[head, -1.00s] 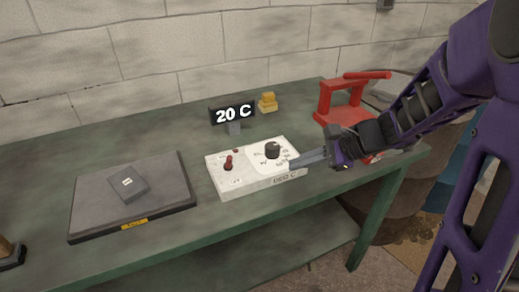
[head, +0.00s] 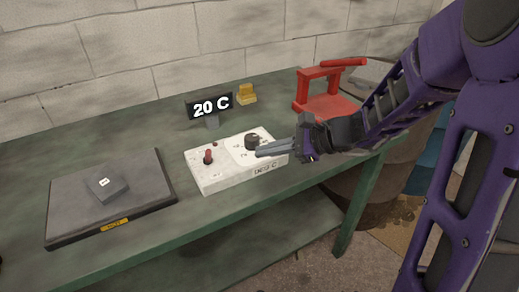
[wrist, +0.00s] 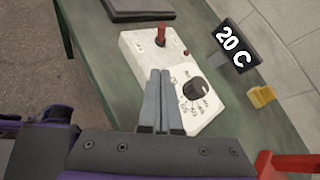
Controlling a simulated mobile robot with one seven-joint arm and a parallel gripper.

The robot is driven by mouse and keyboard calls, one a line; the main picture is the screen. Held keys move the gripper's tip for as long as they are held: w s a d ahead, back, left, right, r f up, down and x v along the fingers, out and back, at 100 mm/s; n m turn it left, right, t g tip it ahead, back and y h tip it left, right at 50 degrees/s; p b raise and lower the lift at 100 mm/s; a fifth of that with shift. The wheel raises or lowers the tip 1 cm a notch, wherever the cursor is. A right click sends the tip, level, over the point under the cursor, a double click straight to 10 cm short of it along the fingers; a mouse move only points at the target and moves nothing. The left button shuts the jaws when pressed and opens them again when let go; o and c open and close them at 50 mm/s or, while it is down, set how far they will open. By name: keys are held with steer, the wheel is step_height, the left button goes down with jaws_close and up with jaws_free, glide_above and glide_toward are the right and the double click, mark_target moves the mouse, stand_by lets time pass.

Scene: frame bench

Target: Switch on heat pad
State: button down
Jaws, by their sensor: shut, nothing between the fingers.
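The heat pad (head: 70,228) is a flat dark slab on the left of the green bench, with a small dark block (head: 106,184) on top. A white control box (head: 215,182) stands right of it, with a red toggle switch (head: 208,156) and a black dial (head: 252,141). In the wrist view the red toggle (wrist: 160,34) stands up at the box's far end, and the dial (wrist: 194,88) is beside my fingertips. A display (head: 210,105) behind the box reads 20 C. My gripper (head: 258,152) is shut and empty, its fingertips over the box's right part near the dial.
A yellow object (head: 246,95) sits behind the box. A red stand-like object (head: 325,92) is at the bench's right end, behind my arm. A small red indicator (head: 215,143) is near the toggle. Bare bench lies between pad and box.

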mark_target(208, 156)
steer(key=b+x, duration=0.1)
steer(key=x, duration=0.6)
steer(key=shift+a+f, duration=0.2)
steer(key=shift+a, duration=0.05)
steer(key=shift+a+r, duration=0.2)
steer(key=shift+a, duration=0.4)
steer(key=shift+a+r, duration=0.2)
steer(key=shift+a, duration=0.4)
steer(key=shift+a+r, duration=0.2)
steer(key=shift+a, duration=0.5)
steer(key=shift+r+p, duration=0.25)
steer(key=shift+p, duration=0.55)
steer(key=shift+w+f, duration=0.1)
steer(key=shift+w, duration=0.05)
steer(key=shift+g+p, duration=0.3)
steer(key=shift+p, duration=0.1)
